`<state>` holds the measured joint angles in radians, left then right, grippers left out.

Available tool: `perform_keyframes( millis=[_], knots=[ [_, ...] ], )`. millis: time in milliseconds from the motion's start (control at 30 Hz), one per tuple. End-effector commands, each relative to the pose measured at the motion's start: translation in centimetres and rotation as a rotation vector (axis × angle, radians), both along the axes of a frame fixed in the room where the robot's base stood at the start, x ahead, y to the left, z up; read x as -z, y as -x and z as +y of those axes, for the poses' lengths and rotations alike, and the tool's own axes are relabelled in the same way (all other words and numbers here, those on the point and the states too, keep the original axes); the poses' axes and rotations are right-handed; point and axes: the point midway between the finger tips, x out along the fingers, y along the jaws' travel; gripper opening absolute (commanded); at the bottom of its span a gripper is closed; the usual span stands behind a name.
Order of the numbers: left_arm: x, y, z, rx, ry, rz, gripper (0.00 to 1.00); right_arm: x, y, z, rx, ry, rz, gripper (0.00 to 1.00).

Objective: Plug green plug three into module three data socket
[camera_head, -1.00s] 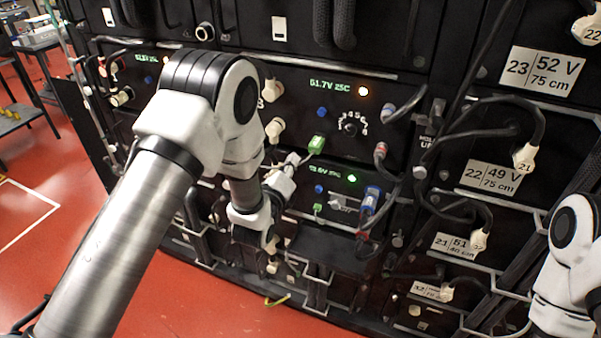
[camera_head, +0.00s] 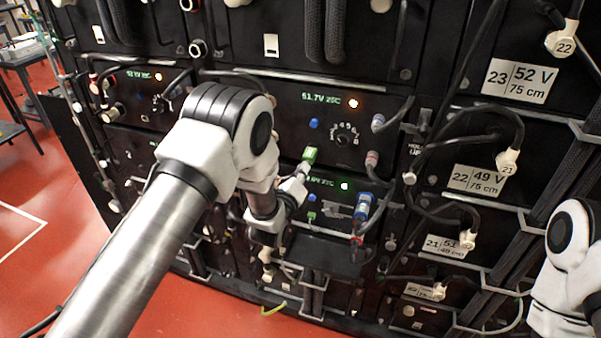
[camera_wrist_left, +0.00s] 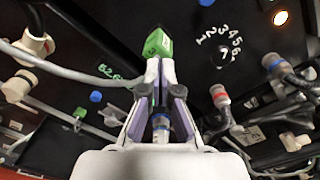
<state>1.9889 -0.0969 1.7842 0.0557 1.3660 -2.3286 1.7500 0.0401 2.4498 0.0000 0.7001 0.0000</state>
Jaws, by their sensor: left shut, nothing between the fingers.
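A small green plug (camera_head: 310,154) is at the lower edge of the rack module reading 51.7V (camera_head: 295,110). In the left wrist view this green plug (camera_wrist_left: 158,42) sits right at my left fingertips, with a mark on its face. My left gripper (camera_head: 300,182) is shut with nothing between its fingers (camera_wrist_left: 160,77); I cannot tell whether it touches the plug. A second green plug (camera_head: 311,216) is on the module below, small in the left wrist view (camera_wrist_left: 80,113). I cannot read which module is three. My right gripper is out of frame.
A blue connector (camera_head: 362,206) stands right of the lower module. Dark cables with white numbered plugs (camera_head: 508,162) hang at the right. A grey cable (camera_wrist_left: 75,77) runs toward my left fingers. Red floor (camera_head: 190,312) is open in front.

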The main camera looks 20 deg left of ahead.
Motion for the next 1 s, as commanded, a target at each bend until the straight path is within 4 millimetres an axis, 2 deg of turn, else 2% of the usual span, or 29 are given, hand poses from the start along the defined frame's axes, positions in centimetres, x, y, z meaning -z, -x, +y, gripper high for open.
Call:
perform_keyframes(
  millis=[1000],
  knots=[
    [0.1, -1.9, -0.1, 0.0, 0.0, 0.0, 0.0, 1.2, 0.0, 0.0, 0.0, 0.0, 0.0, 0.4]
  ],
)
